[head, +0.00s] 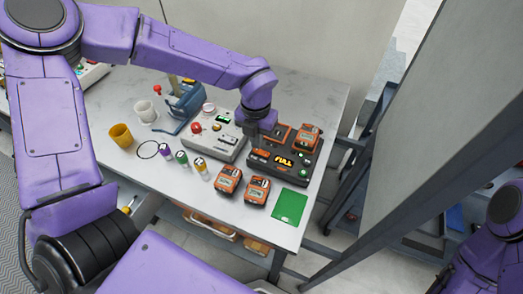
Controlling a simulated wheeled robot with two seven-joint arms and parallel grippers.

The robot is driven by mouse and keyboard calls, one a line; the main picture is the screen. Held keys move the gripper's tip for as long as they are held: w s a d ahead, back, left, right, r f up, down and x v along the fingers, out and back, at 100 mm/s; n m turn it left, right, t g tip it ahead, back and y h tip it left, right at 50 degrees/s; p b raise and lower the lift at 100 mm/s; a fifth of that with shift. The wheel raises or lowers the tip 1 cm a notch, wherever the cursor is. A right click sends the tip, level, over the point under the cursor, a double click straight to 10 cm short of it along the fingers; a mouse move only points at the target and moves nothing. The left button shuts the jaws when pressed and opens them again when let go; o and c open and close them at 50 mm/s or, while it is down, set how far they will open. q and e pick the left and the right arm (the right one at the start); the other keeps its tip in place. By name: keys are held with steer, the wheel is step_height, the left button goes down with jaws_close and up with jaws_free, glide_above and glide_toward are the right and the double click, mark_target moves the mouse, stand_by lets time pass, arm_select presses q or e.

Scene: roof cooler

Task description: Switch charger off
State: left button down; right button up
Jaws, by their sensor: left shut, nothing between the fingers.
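The charger (257,162) is a dark unit on the table with a lit yellow display and green lights. An orange-and-black device (306,138) sits in its right bay. My left gripper (251,142) is shut and empty, pointing down at the charger's left edge, beside the grey box. I cannot tell whether its tips touch anything. The gripper and wrist hide part of the charger's back left, and I cannot make out its switch. My right gripper is out of view; only part of that arm shows at the lower right.
A grey box (207,145) with a red button stands left of the charger. Two orange devices (228,180) (257,190) and a green card (290,205) lie in front. Cups, small coloured bottles and a blue tool (187,100) are further left. A grey post rises at right.

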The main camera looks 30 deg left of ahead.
arm_select(q)
steer(key=shift+f+b, duration=0.65)
steer(key=shift+f, duration=0.35)
stand_by(0.3)
steer(key=shift+r, duration=0.1)
step_height(320, 180, up, 7)
steer(key=p, duration=0.6)
steer(key=shift+p, duration=0.3)
